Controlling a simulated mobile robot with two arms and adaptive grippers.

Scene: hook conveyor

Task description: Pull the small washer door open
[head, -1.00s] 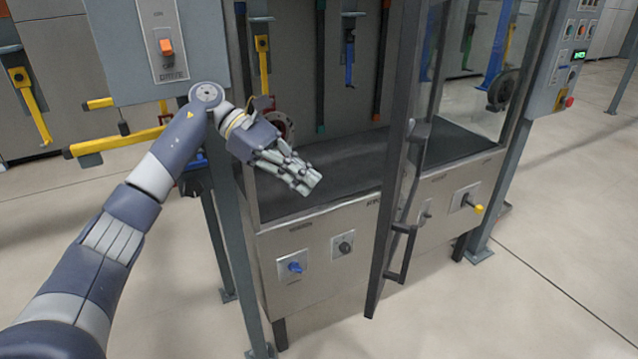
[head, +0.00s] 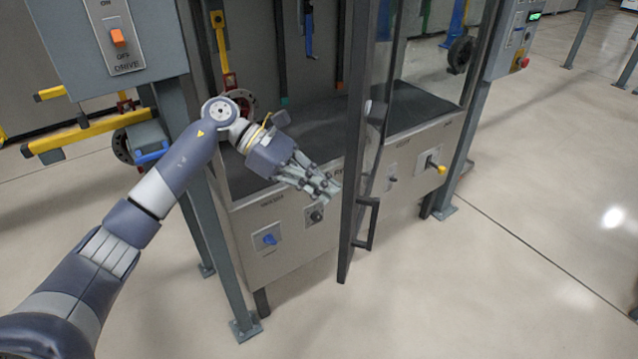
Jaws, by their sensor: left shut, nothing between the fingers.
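The small washer door (head: 357,120) is a glass panel in a dark metal frame. It stands open, swung out from the washer front and seen nearly edge-on. Its dark bar handle (head: 374,225) is on the lower right side of the frame. The washer (head: 290,245) is a steel cabinet with a dark inner floor (head: 410,105). My left gripper (head: 330,190) is shut and empty, just left of the door's edge, in front of the cabinet opening. Whether it touches the door I cannot tell. My right gripper is not in view.
A drive switch box (head: 130,45) on a grey post (head: 190,190) stands close to my left arm. A control panel (head: 515,35) is at the right. The floor in front is clear.

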